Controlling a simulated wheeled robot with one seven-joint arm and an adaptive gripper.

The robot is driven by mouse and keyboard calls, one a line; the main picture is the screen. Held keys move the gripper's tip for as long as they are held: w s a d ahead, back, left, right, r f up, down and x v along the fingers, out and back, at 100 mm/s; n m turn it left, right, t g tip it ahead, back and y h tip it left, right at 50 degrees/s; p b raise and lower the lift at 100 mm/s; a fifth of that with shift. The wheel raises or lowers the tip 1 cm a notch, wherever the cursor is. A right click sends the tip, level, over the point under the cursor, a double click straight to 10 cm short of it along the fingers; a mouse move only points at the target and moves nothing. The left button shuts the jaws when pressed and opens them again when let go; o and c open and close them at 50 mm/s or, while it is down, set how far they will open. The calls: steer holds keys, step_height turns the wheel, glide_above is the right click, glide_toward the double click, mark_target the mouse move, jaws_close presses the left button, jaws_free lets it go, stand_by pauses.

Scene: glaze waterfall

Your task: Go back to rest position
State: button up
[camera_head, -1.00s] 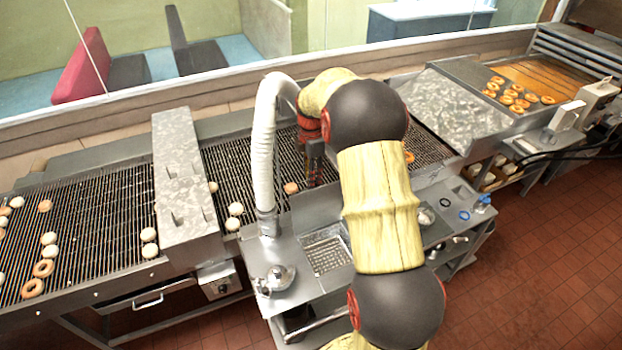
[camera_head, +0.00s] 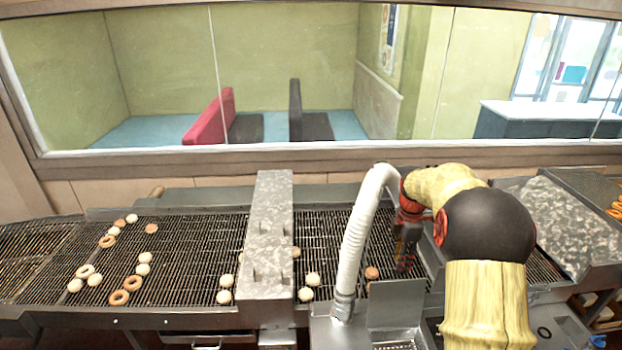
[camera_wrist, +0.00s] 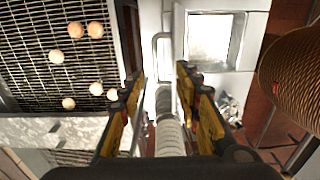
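My gripper (camera_head: 406,258) hangs at the end of my bent arm, over the conveyor grate to the right of the white hose in the head view. In the wrist view its two yellow-and-black fingers (camera_wrist: 160,100) stand well apart. Nothing is seen held between them. The ribbed white hose (camera_head: 362,235) rises from the metal stand; it also shows below and between the fingers in the wrist view (camera_wrist: 168,135).
A wire conveyor (camera_head: 185,255) carries several pale and brown doughnuts. A speckled metal cover (camera_head: 270,235) bridges it. A mottled metal hood (camera_head: 565,220) stands right of my arm. A long window (camera_head: 290,85) runs behind.

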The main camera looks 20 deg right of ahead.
steer(key=s+a+f+m+t+b, duration=0.2)
steer(key=s+a+f+m+b, duration=0.3)
steer(key=s+a+b, duration=0.4)
steer(key=s+a+f+m+t+b, duration=0.1)
steer(key=s+a+f+m+b, duration=0.4)
steer(key=s+a+b, duration=0.4)
steer(key=s+a+f+m+t+b, duration=0.2)
steer(key=s+a+f+m+b, duration=0.3)
steer(key=s+a+b, duration=0.5)
steer(key=shift+s+f+t+b, duration=0.4)
steer(key=shift+f+b, duration=0.3)
steer(key=shift+b, duration=1.85)
